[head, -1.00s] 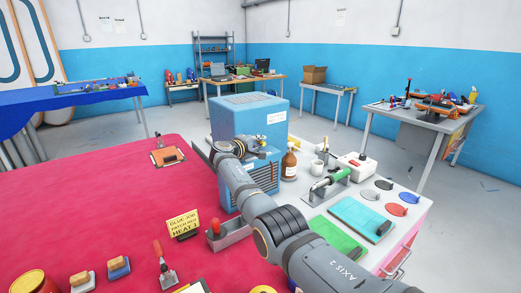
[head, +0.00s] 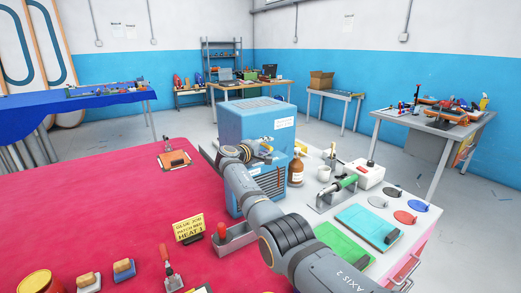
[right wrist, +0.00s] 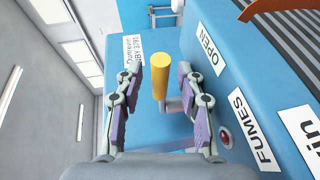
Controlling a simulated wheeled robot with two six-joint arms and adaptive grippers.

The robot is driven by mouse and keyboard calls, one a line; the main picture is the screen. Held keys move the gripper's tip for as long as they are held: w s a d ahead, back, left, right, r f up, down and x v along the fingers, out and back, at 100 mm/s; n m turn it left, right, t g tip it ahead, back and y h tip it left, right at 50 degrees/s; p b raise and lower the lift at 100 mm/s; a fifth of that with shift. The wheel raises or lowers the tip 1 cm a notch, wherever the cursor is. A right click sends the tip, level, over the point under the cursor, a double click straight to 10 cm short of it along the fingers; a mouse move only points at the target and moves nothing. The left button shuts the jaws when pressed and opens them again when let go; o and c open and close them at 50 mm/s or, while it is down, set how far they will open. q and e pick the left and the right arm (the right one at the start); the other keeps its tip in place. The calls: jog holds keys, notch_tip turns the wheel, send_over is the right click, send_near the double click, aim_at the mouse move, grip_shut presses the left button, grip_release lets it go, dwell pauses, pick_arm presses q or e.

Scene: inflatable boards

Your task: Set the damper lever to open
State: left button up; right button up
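The damper lever (right wrist: 160,75) has a yellow cylindrical handle on a grey bent arm, beside the blue cabinet (head: 233,122). A white OPEN label (right wrist: 211,48) is on the cabinet face to the right of the handle in the right wrist view. My right gripper (right wrist: 160,82) is open, with one finger on each side of the handle and a visible gap to both. In the head view my right gripper (head: 262,150) is in front of the cabinet, and its fingers are small and partly hidden there. My left gripper is out of view.
A FUMES label (right wrist: 253,128) and a red button (right wrist: 225,137) are near the right finger. The red tabletop (head: 90,210) is largely clear.

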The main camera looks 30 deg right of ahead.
jog(key=v, duration=1.1)
jog(key=shift+s+a, duration=0.2)
jog(key=shift+a, duration=0.15)
jog(key=shift+f, duration=0.15)
